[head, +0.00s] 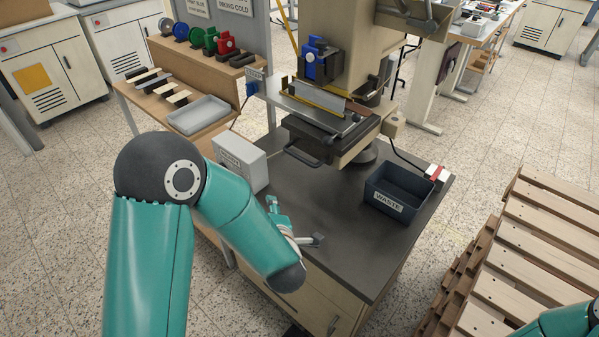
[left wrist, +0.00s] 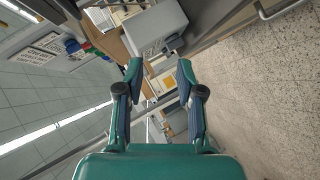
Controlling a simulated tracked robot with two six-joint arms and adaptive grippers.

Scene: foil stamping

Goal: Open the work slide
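The stamping press (head: 352,48) stands at the back of the dark bench. Its work slide (head: 335,143) is a dark block low on the press, under the press head, with a dark bar handle (head: 303,158) at its front left. My left gripper (head: 293,222) is over the bench, nearer to me than the handle and apart from it. My wrist partly hides it. In the left wrist view the left gripper (left wrist: 160,68) has its teal fingers spread with nothing between them. My right gripper is out of view; only part of the right arm shows at bottom right.
A light grey box (head: 240,162) stands on the bench left of the handle; it also shows in the left wrist view (left wrist: 152,27). A dark waste bin (head: 396,192) stands on the right. Bare bench top (head: 345,220) lies between. Wooden pallets (head: 530,245) are at right.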

